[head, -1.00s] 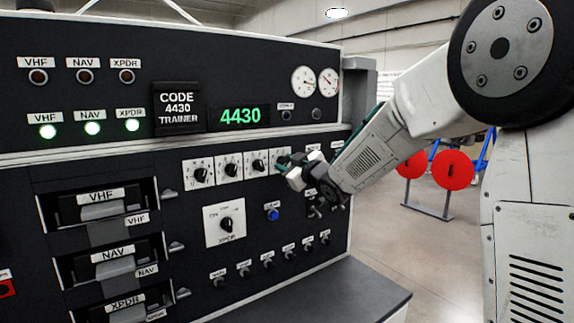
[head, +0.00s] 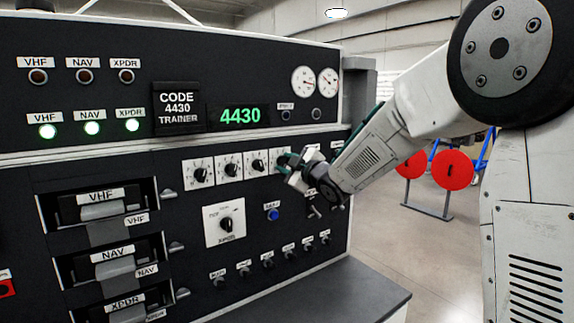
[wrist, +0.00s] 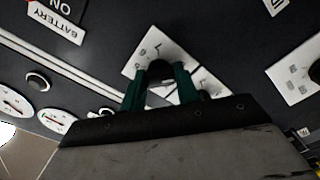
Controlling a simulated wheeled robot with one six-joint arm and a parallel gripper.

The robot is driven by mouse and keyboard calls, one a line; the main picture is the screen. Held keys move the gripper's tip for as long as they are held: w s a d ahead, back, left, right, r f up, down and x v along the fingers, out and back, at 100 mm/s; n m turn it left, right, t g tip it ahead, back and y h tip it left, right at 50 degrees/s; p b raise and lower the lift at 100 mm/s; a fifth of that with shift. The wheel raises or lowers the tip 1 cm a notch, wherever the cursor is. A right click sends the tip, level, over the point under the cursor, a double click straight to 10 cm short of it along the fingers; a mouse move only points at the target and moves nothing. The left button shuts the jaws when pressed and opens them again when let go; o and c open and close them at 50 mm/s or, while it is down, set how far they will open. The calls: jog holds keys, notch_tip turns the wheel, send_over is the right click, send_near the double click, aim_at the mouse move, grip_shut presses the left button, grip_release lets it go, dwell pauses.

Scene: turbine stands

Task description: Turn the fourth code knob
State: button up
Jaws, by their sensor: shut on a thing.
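The fourth code knob is the rightmost in a row of white dial plates on the black panel; its plate (head: 277,154) is partly covered by my gripper (head: 285,165). In the wrist view the dark knob (wrist: 160,70) sits between the green fingers of my gripper (wrist: 161,80), which are shut on it. The other code knobs (head: 198,173), (head: 229,167), (head: 257,164) stand to the left. The green display (head: 239,116) reads 4430, and the placard (head: 178,107) reads CODE 4430 TRAINER.
The XPDR knob (head: 226,224) and a blue button (head: 273,214) sit below the row. Small knobs and switches (head: 314,209) lie close under my gripper. A dark ledge (head: 330,290) juts out below the panel. Red discs (head: 453,170) stand farther right.

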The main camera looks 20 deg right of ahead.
jog(key=shift+f, duration=0.1)
jog(key=o, duration=1)
jog(key=shift+s, duration=0.1)
jog(key=v, duration=0.7)
jog(key=shift+s+d, duration=0.1)
jog(key=shift+s, duration=0.25)
